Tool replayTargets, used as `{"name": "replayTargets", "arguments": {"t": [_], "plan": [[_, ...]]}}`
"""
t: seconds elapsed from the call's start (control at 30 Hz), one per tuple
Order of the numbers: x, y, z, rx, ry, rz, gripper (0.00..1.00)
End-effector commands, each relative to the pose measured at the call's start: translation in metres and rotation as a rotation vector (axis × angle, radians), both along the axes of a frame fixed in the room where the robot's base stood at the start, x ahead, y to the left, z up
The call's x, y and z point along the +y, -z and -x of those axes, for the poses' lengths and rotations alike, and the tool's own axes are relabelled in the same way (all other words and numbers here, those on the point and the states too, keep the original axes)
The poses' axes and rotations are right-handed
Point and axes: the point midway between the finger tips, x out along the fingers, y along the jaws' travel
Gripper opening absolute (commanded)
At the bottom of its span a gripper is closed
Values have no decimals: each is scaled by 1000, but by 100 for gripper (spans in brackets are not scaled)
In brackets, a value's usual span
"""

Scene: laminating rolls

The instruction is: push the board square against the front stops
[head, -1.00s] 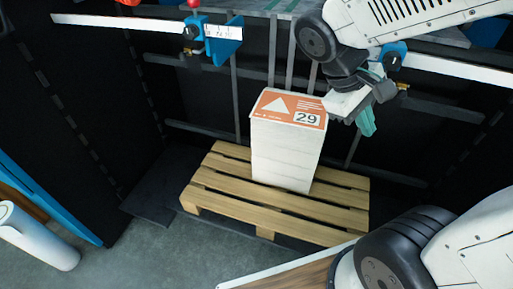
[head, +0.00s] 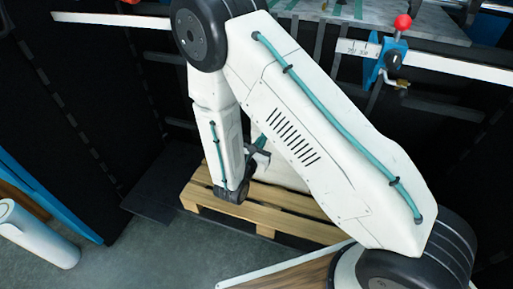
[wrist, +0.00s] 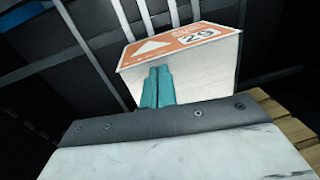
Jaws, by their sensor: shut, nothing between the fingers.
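The board is a white stack with an orange top label marked 29, clearest in the wrist view (wrist: 209,75). It stands on the wooden pallet (head: 285,226). In the head view my arm hides most of it. My gripper (wrist: 158,70) has its teal fingers together and empty, in front of the stack's near face by its left corner in the wrist view. I cannot tell whether they touch it.
A blue clamp with a red knob (head: 388,50) sits on a white scale rail (head: 455,65) above the pallet. Dark machine walls enclose the pallet's back and sides. A white roll (head: 35,235) lies at lower left. Grey floor (head: 150,245) is clear in front of the pallet.

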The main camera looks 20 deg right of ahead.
Motion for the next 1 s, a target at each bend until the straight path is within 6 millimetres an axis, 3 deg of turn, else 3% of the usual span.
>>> {"name": "replayTargets", "arguments": {"t": [0.1, 0.27, 1.0], "plan": [[14, 24, 0, 30, -79, 26, 0], [17, 32, -3, 40, -108, 34, 0], [-33, 31, -70, 39, -103, 33, 0]]}}
